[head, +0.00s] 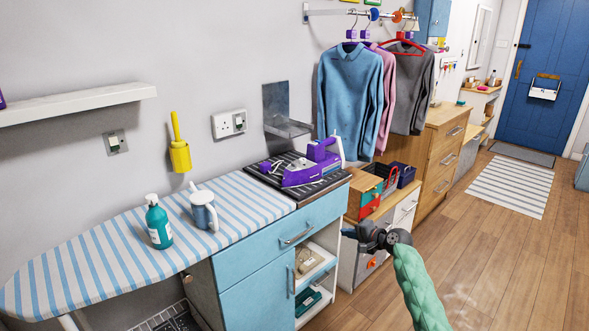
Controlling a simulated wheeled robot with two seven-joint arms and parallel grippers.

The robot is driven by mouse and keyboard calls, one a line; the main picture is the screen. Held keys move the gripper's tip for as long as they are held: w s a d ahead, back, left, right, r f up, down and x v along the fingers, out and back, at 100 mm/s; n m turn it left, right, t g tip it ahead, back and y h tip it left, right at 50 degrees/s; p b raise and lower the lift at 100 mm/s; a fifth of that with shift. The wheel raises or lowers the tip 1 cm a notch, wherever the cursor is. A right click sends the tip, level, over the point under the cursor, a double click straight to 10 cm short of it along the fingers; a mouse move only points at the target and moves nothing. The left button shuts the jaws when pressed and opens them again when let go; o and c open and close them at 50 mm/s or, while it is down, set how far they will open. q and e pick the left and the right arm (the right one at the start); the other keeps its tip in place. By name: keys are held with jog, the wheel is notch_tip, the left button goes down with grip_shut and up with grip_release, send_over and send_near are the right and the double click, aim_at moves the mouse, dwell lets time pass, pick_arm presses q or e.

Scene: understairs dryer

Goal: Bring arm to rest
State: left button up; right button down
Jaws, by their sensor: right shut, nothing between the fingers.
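My right gripper (349,233) is dark, on an arm with a green padded sleeve that comes up from the lower right. It is shut and empty. In the picture it lies just right of the blue cabinet (253,261), in front of the drawer units, and seems to touch nothing. My left arm and gripper are not in view.
A striped ironing board (88,247) holds a teal bottle (158,224) and a white-grey jug (204,212). A purple iron (312,168) sits on a dark ribbed mat. Wooden drawers (440,155) stand behind. The wooden floor (480,255) at the right is clear.

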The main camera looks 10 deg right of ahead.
jog(key=s+a+r+n+g+h+p, duration=0.1)
jog(key=s+a+r+n+g+h, duration=0.15)
jog(key=s+n, duration=0.5)
jog(key=s+a+r+n+g+h+p, duration=0.1)
jog(key=s+a+r+n+h, duration=0.2)
jog(key=s, duration=0.7)
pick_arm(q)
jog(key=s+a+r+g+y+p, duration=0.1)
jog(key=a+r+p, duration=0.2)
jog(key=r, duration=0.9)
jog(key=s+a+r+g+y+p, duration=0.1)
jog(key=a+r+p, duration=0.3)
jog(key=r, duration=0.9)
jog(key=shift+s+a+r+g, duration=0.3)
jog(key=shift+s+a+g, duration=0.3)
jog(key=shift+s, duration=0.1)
pick_arm(e)
jog(key=s+a+f+g, duration=0.1)
jog(key=s+f, duration=0.3)
jog(key=s, duration=1)
jog(key=s+a+f+g+h, duration=0.1)
jog(key=s+a+f, duration=0.3)
jog(key=s, duration=1)
jog(key=s+a+f+g, duration=0.3)
jog(key=s, duration=1.2)
jog(key=shift+f+n+h, duration=0.35)
jog(key=shift+f+n, duration=0.05)
jog(key=shift+n, duration=0.05)
jog(key=shift+s, duration=0.1)
